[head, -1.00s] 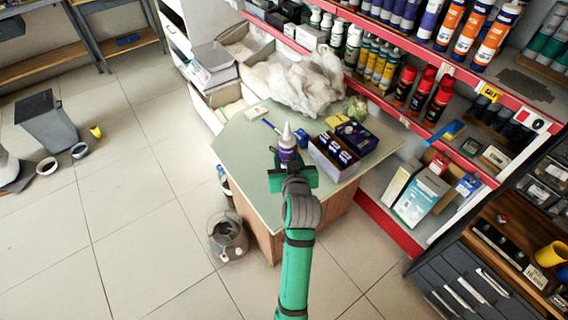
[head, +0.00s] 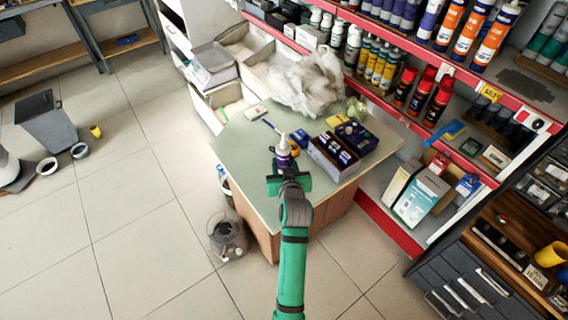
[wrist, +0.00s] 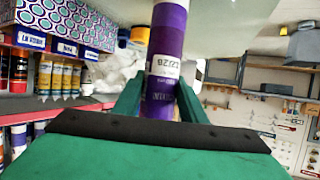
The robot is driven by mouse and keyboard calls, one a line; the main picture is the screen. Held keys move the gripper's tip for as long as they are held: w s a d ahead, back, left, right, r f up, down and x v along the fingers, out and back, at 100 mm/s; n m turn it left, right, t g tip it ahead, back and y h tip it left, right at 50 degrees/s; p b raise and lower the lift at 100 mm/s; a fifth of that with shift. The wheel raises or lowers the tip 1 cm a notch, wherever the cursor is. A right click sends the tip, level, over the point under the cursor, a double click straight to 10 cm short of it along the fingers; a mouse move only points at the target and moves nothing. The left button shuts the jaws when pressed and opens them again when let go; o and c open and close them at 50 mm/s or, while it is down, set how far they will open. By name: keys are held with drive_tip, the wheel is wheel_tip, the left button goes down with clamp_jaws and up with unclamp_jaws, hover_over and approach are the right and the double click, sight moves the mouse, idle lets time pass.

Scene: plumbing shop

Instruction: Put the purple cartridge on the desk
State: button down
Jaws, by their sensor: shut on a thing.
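The purple cartridge (head: 283,155) with a white nozzle is upright in my gripper (head: 287,178), at the near side of the desk (head: 236,150) in the head view. In the wrist view the purple cartridge (wrist: 167,60) stands between the two green fingers (wrist: 158,98), which are shut on it; a white label shows on its side. My wrist hides its lower end in the head view, so I cannot tell whether it touches the desk top.
A crumpled plastic bag (head: 305,82) lies at the desk's back. The left desk top is mostly clear. A bucket (head: 229,235) stands on the floor.

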drive_tip(key=c, duration=1.1)
unclamp_jaws()
drive_tip(key=shift+f, duration=0.15)
